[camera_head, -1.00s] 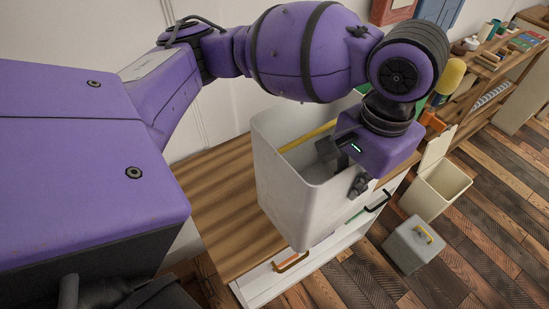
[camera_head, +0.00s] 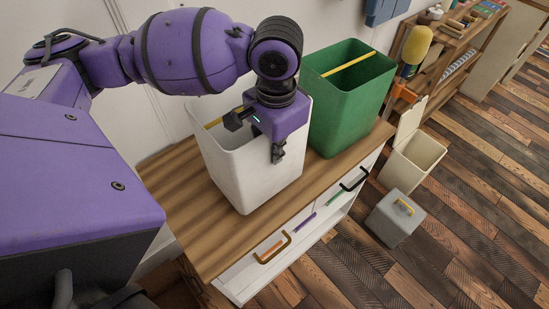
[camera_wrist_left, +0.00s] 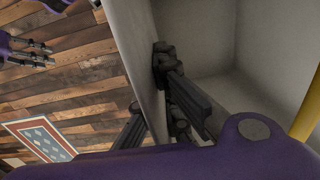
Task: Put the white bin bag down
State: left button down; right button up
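The white bin (camera_head: 235,165), a stiff open-topped box with a yellow bar across its mouth, stands upright on the wooden cabinet top (camera_head: 190,215). I see no separate bag. My left gripper (camera_head: 258,137) is at its rim on the right, with its fingers spread, one inside the mouth and one outside the wall. In the left wrist view the bin wall (camera_wrist_left: 133,40) runs between the fingers, close to both; any small gap is hard to judge. My right gripper (camera_wrist_left: 42,54) shows small at the upper left of that view, fingers apart and empty.
A green bin (camera_head: 345,110) with a yellow bar stands right of the white one. On the plank floor are a cream bin (camera_head: 415,165) and a grey box (camera_head: 393,220). The cabinet top's left part is bare.

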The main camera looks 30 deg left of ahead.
aim_at(253, 144)
pick_arm(q)
jog(key=f, duration=0.3)
jog(key=shift+a+f, duration=0.2)
pick_arm(e)
jog(key=shift+s+d+f, duration=0.25)
jog(key=shift+s+f, duration=0.25)
jog(key=shift+s, duration=0.05)
pick_arm(q)
jog(key=shift+f, duration=0.1)
pick_arm(e)
jog(key=shift+r, duration=0.1)
pick_arm(q)
jog(key=c, duration=2)
grip_release()
notch_tip(253, 144, up, 12)
jog(key=shift+d+r+p, duration=0.1)
jog(key=shift+p, duration=0.6)
pick_arm(e)
jog(key=shift+a+r, duration=0.2)
jog(key=shift+r, duration=0.4)
